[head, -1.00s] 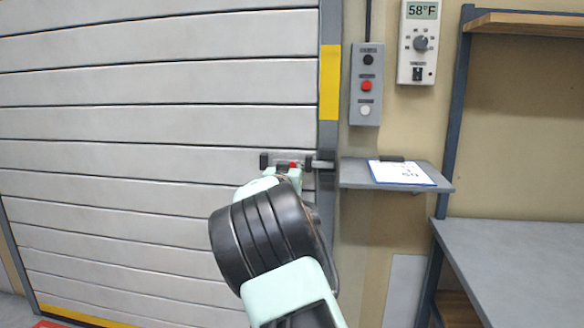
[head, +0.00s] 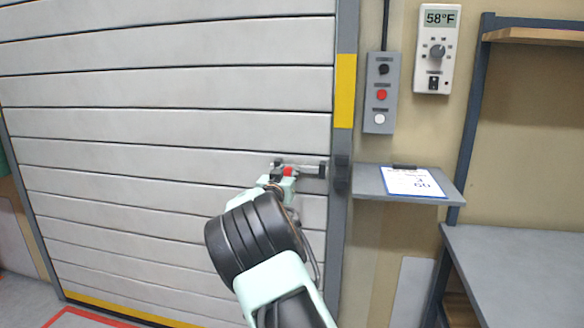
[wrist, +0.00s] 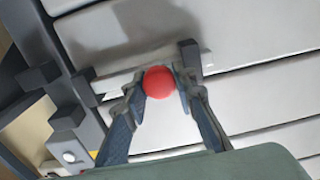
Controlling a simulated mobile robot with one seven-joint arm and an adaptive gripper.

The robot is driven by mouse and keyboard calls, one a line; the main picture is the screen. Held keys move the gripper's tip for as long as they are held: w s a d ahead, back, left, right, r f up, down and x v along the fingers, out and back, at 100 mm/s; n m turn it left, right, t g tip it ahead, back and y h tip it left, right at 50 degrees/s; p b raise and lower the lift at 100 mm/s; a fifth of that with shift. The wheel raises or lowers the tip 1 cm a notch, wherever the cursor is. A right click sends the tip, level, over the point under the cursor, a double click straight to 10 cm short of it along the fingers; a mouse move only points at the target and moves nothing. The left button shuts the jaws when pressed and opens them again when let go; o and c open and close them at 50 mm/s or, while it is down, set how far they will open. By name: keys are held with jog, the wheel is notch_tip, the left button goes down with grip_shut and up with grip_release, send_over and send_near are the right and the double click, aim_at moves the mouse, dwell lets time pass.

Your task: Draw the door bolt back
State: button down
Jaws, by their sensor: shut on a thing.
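The door bolt (head: 308,170) is a grey bar in dark brackets on the white slatted door (head: 170,110), with a round red knob (wrist: 158,82). My gripper (wrist: 160,86) is shut on the red knob, one finger on each side. In the wrist view the knob sits close to the right bracket (wrist: 190,58). In the head view the bar ends near the bracket by the door edge, and no bar shows across the gap to the dark keeper (head: 342,175) on the frame. My arm hides the door below the bolt.
A grey shelf (head: 365,183) with a clipboard (head: 413,182) juts out right of the door frame. A button box (head: 381,93) and a thermostat (head: 437,50) hang above it. A workbench (head: 520,265) stands at the right.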

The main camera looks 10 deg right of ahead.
jog(key=c, duration=1.6)
grip_release()
jog(key=shift+s, duration=0.15)
jog(key=v, duration=1.1)
jog(key=shift+s+a, duration=0.15)
jog(key=shift+s, duration=0.2)
